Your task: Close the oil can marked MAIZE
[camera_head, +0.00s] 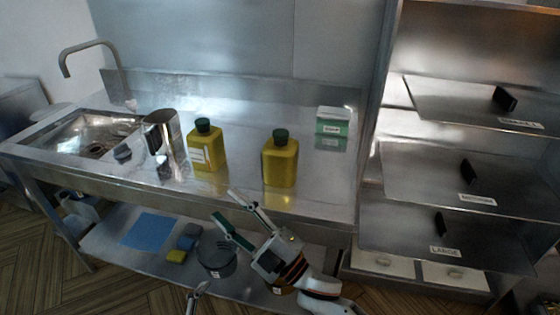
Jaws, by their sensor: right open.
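Two yellow cans with dark green caps stand upright on the steel counter. The left can (208,154) has a pale label whose writing is too small to read. The right can (280,166) shows no label on its visible side. I cannot tell which is marked MAIZE, or how firmly either cap sits. My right gripper (224,204) is open and empty, in front of the counter edge, below and between the two cans, apart from both. A small part of what looks like my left gripper (196,292) shows at the bottom edge; its jaw state is unclear.
A shiny metal container (167,130) stands left of the cans, beside the sink (92,140). A green and white box (332,121) stands at the back right. The lower shelf holds a dark pot (217,258) and a blue sheet (150,230). Steel shelving stands right.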

